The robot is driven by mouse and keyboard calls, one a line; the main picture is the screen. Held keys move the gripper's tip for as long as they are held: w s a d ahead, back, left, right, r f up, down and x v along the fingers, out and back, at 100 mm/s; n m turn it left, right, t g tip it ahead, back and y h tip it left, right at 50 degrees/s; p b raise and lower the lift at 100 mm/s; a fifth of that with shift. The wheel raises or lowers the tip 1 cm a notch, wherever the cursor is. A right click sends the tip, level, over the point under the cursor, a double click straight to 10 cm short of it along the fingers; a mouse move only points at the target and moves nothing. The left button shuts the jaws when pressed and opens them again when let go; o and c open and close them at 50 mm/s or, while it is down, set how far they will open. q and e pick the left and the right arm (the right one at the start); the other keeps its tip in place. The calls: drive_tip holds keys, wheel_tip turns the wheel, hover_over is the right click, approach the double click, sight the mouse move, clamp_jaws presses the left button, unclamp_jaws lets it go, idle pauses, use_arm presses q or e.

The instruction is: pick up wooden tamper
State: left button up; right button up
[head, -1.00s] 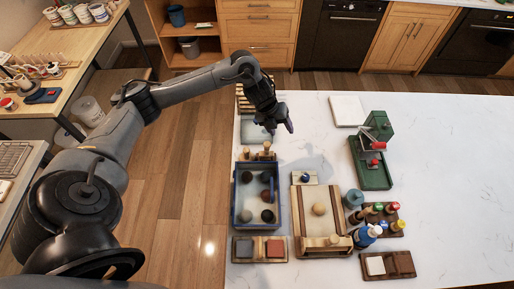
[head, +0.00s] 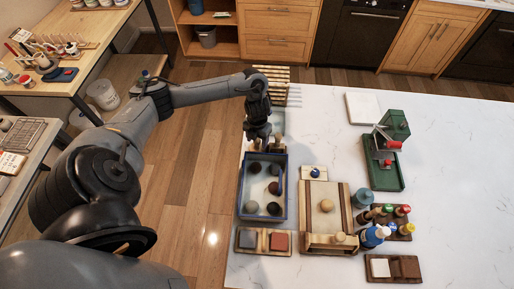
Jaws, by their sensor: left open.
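Small upright wooden tools (head: 278,141) stand on a board just behind the blue-rimmed tray (head: 241,203). The wooden tamper seems to be among them, but I cannot tell which piece it is. My left gripper (head: 260,143) is open and points down over this spot, at the tray's far edge. It hides most of the tools, and I cannot tell whether its fingers touch one. My right gripper is out of view.
Two small tiles lie on a front board (head: 264,251).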

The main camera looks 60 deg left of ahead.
sight(257, 144)
use_arm(q)
drive_tip(key=shift+a+f, duration=0.15)
drive_tip(key=shift+f, duration=1.9)
clamp_jaws()
